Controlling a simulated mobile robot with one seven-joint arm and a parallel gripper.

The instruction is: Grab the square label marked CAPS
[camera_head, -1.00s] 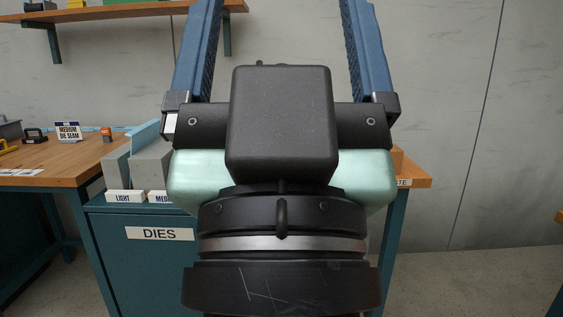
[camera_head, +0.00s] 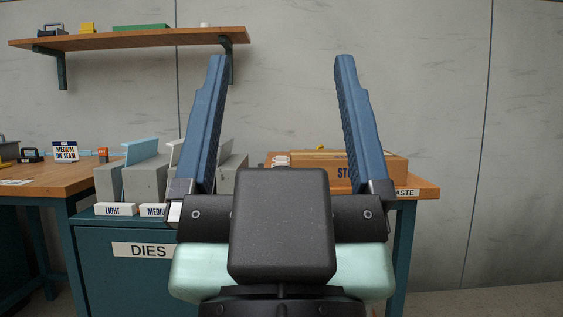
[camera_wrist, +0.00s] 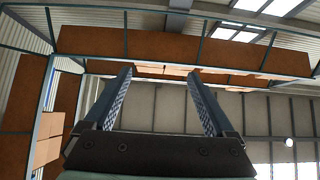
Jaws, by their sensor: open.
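I see no label that reads CAPS in either view. My gripper (camera_head: 281,60) stands upright in the middle of the head view, its two blue fingers wide apart with nothing between them. It also shows open and empty in the wrist view (camera_wrist: 159,75), pointing up towards the roof and high racks. A small orange square item (camera_head: 103,155) lies on the left bench, but its marking is too small to read. My gripper hides part of the dies cabinet and the bench behind it.
A teal DIES cabinet (camera_head: 100,270) carries grey blocks (camera_head: 146,180) with LIGHT (camera_head: 115,209) and MEDIUM tags. A cardboard box (camera_head: 390,165) sits behind right. A wall shelf (camera_head: 150,40) hangs upper left.

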